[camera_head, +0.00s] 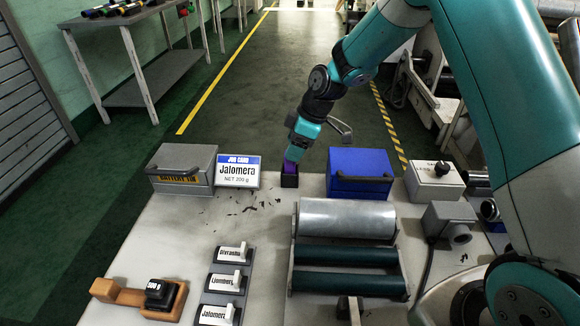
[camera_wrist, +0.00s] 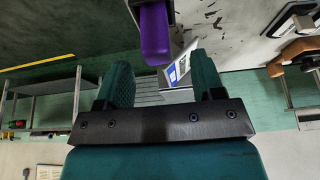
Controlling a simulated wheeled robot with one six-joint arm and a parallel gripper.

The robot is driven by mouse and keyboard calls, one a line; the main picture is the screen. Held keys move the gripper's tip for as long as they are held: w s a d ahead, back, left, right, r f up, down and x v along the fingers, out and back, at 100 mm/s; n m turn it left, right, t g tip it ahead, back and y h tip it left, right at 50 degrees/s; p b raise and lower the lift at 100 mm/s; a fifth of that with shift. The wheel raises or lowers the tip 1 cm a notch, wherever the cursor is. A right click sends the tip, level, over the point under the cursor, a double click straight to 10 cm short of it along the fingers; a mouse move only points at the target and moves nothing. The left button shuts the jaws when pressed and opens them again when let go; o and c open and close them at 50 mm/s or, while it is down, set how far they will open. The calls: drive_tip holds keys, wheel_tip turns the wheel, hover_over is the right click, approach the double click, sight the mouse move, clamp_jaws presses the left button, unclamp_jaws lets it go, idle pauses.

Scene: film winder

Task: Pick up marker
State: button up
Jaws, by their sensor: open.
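The purple marker (camera_head: 291,164) stands upright in a small black holder (camera_head: 289,181) at the far edge of the workbench. In the wrist view, the marker (camera_wrist: 155,35) shows large at the top centre, its near end close to the fingertip line. My gripper (camera_head: 296,151) is directly above the holder in the head view and hides part of the marker. In the wrist view, my gripper (camera_wrist: 162,78) is open, with a green finger on each side and nothing clamped. I cannot tell whether a finger touches the marker.
A "Jalomera" job card (camera_head: 238,171) and a grey box (camera_head: 184,169) stand left of the holder. A blue box (camera_head: 359,170) stands close on its right. A roller unit (camera_head: 346,218) and label blocks (camera_head: 228,281) lie nearer. Dark scraps litter the bench.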

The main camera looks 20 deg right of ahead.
sight(290, 168)
drive_tip(key=x, duration=0.5)
drive_tip(key=shift+w, duration=0.15)
drive_tip(key=shift+r, duration=0.1)
drive_tip(key=c, duration=1)
